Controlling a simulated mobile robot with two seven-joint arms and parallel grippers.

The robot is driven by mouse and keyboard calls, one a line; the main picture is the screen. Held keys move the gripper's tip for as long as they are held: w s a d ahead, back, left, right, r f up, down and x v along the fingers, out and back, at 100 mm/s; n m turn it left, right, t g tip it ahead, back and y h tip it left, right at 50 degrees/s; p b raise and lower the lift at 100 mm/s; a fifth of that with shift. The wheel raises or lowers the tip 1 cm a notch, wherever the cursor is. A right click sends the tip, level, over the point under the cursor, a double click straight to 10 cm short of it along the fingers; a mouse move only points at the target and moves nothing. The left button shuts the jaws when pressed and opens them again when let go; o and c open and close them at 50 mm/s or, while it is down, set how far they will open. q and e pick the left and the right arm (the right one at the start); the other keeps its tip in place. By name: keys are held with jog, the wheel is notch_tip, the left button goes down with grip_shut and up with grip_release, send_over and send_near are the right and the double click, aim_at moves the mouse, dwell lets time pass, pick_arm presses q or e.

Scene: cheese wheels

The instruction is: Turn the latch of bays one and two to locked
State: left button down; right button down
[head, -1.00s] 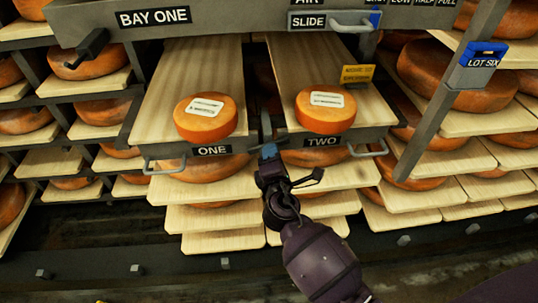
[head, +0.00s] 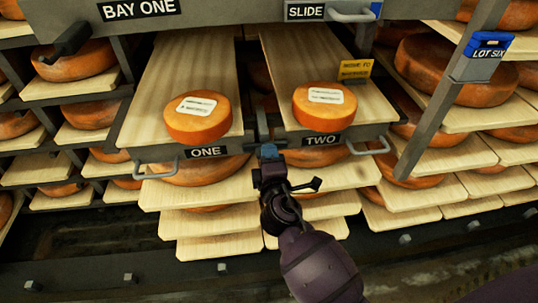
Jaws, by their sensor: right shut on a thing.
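The board marked ONE (head: 206,152) and the board marked TWO (head: 322,140) are side by side, each with an orange cheese wheel on its front end. Between their front edges is a narrow upright grey bar (head: 262,122). A small blue-tipped latch piece (head: 268,151) shows just below that bar. My right gripper (head: 269,164) comes up from below and is shut at this blue piece; its fingers hide the rest of it, so its exact angle cannot be told. My left gripper is not in view.
Grey pull handles (head: 157,169) hang at the boards' front corners. A SLIDE handle (head: 351,13) sits above, and a yellow tag (head: 356,69) stands beside board TWO. A grey post with a blue LOT SIX holder (head: 487,46) rises at right. Shelves of cheese surround.

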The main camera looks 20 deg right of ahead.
jog(key=c, duration=1)
grip_release()
jog(key=shift+c, duration=0.2)
jog(key=v, duration=1.1)
jog(key=shift+w, duration=0.1)
